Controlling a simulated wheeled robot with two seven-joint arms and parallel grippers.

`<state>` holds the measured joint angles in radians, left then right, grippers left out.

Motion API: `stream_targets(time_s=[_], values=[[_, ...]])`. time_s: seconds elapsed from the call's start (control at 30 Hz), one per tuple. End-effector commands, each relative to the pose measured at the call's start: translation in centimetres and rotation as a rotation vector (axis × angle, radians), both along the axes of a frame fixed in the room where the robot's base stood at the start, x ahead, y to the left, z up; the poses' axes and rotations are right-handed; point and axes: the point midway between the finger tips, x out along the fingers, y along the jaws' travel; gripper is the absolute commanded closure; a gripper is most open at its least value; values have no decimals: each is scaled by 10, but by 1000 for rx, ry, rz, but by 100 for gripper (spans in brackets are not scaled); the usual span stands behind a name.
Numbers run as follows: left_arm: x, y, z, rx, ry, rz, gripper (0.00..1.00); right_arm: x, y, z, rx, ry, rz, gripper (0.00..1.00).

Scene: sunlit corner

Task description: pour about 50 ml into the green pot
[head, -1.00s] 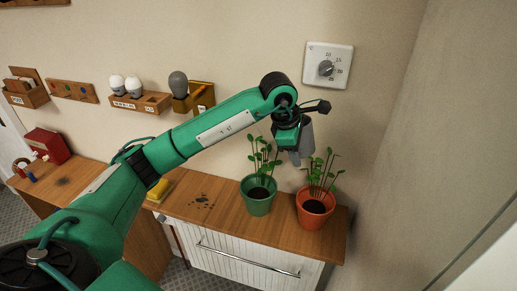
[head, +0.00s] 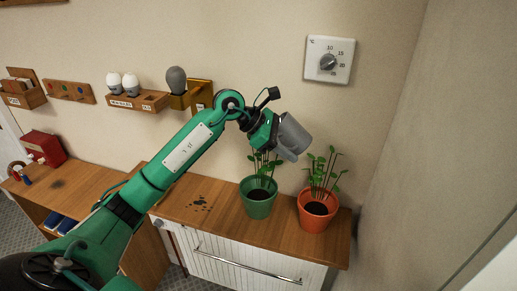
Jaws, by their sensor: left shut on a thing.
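The green pot (head: 259,205) stands on the wooden cabinet top with a leafy plant and dark soil in it. My left gripper (head: 272,134) is shut on a grey jug (head: 293,136), above the green pot and slightly to its right. The jug is tilted. No stream of water can be made out, and the inside of the jug is hidden. The gripper and jug hide the top leaves of the plant. My right gripper is not in view.
An orange pot (head: 315,212) with a plant stands just right of the green pot. Dark crumbs (head: 200,203) lie on the cabinet top (head: 225,217) to the left. A dial (head: 329,61) and wooden shelves (head: 138,100) are on the wall behind.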

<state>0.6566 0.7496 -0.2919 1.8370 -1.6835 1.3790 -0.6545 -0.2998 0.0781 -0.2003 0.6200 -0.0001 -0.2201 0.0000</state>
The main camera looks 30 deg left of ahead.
Motion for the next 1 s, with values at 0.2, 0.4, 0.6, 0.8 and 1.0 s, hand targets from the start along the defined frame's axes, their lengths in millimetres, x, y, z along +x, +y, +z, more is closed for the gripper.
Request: stream_targets(time_s=[0.2,0.4,0.6,0.8,1.0], values=[[0,-1,4,-60,-14,-1,96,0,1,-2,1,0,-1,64],[0,-1,3,-95,-22,-3,96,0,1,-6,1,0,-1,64],[0,-1,1,-124,-29,-4,96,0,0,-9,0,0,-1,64],[0,-1,-1,-163,-37,-5,96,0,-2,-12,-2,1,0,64],[0,0,-2,-209,-47,-5,96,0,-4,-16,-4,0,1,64]])
